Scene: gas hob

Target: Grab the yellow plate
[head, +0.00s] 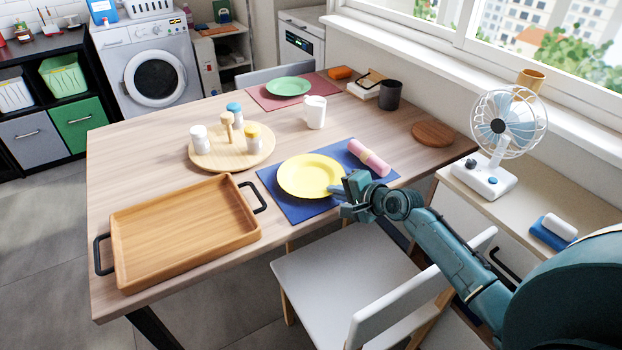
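The yellow plate (308,175) lies flat on a blue placemat (299,212) at the near side of the wooden table. My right gripper (335,198) is at the plate's right rim, with its fingers pointing left. The fingers look apart, one overlapping the rim in the picture and the other lower, over the placemat edge. Whether they touch the plate is too small to tell. My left gripper is not in view.
A rolled pink napkin (369,157) lies just behind my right gripper. A wooden tray (183,233) with black handles is left of the placemat. A round board (214,154) holds shakers. A white chair (345,270) stands below the gripper. A fan (490,177) is at right.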

